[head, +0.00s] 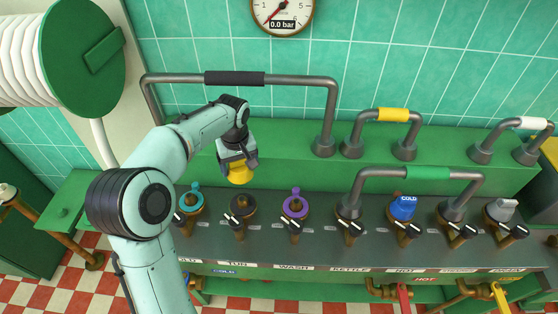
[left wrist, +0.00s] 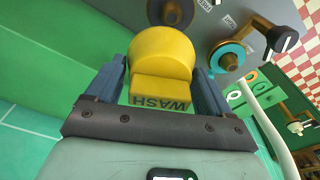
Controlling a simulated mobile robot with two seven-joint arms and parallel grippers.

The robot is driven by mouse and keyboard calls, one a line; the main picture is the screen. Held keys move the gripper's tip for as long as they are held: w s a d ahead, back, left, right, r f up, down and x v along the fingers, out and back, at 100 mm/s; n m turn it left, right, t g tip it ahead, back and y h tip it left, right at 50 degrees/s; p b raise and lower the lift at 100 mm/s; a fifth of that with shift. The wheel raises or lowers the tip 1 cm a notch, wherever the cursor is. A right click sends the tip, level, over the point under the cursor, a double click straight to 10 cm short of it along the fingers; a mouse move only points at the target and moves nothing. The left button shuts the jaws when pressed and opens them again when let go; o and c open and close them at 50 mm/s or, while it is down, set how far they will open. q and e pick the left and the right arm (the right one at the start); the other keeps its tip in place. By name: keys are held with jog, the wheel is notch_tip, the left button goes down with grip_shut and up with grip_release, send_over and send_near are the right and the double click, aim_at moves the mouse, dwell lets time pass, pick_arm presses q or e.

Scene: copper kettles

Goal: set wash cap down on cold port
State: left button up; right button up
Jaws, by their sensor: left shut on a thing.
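My left gripper (head: 238,163) is shut on the yellow wash cap (head: 239,173) and holds it in the air above the back of the bench, behind the cold and tun ports. In the left wrist view the wash cap (left wrist: 160,62) sits between the two fingers (left wrist: 160,90), with its WASH lettering upside down. The cold port (head: 190,203), at the left end of the row, has a teal ring and an open top; it also shows in the left wrist view (left wrist: 227,55), apart from the cap. My right gripper is not in view.
The dark tun port (head: 243,206) and purple-ringed wash port (head: 295,205) stand right of the cold port. A blue cap marked COLD (head: 403,207) sits on the hot port. A tall pipe with a black grip (head: 234,79) arches behind my gripper. Black-and-white valve handles line the front.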

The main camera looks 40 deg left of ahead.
aim_at(189, 195)
pick_arm(q)
jog(key=s+a+f+n, duration=0.1)
jog(key=s+a, duration=0.2)
jog(key=a, duration=0.1)
jog(key=s+a+f+n+b, duration=0.1)
jog(key=s+a+f+n, duration=0.1)
jog(key=s+a, duration=0.2)
jog(key=s+a+f+n+b, duration=0.1)
jog(key=s+a+n, duration=0.1)
jog(key=s+a, duration=0.2)
jog(key=shift+s+a+f+g, duration=0.1)
jog(key=shift+a+f+g, duration=0.25)
jog(key=shift+a, duration=0.4)
notch_tip(189, 195, down, 4)
jog(key=b, duration=0.3)
jog(key=shift+b, duration=0.3)
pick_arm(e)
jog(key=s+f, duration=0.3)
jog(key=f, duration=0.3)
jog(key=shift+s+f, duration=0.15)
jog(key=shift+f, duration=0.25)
pick_arm(q)
jog(key=shift+f, duration=0.3)
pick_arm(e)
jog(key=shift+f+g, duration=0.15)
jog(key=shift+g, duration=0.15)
